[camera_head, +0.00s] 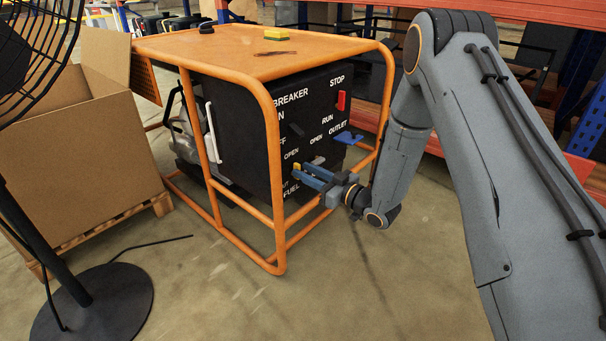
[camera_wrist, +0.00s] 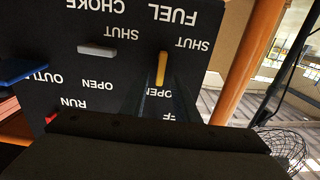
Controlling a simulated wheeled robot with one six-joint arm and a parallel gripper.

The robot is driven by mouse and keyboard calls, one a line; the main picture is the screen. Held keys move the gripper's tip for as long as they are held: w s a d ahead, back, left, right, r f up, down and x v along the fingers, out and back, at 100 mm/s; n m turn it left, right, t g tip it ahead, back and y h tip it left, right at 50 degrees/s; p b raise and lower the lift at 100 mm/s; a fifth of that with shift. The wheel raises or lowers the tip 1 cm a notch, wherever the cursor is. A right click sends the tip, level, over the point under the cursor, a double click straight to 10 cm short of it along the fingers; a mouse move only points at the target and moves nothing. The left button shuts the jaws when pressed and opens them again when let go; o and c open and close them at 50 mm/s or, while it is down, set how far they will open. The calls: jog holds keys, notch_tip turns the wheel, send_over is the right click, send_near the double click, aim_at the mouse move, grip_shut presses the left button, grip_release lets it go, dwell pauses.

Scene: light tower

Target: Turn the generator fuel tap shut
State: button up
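The generator's dark control panel (camera_head: 262,125) faces right in the head view. The fuel tap is a small yellow lever (camera_wrist: 162,68), upright in the wrist view, with one end by the word OPEN and SHUT off to its side. In the head view the yellow tap (camera_head: 297,167) shows just beyond my fingertips. My gripper (camera_head: 303,175) has its two blue fingers apart, pointing at the panel. In the wrist view the dark fingers (camera_wrist: 161,88) lie on either side of the tap's lower end. Whether they touch it, I cannot tell.
A grey choke lever (camera_wrist: 97,49) sits beside the fuel tap. A blue outlet lever (camera_head: 348,138) and red stop switch (camera_head: 341,101) are on the panel. The orange frame (camera_head: 276,190) runs close by. A fan (camera_head: 95,300) and cardboard box (camera_head: 80,150) stand left.

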jog(key=shift+x, duration=0.8)
grip_shut()
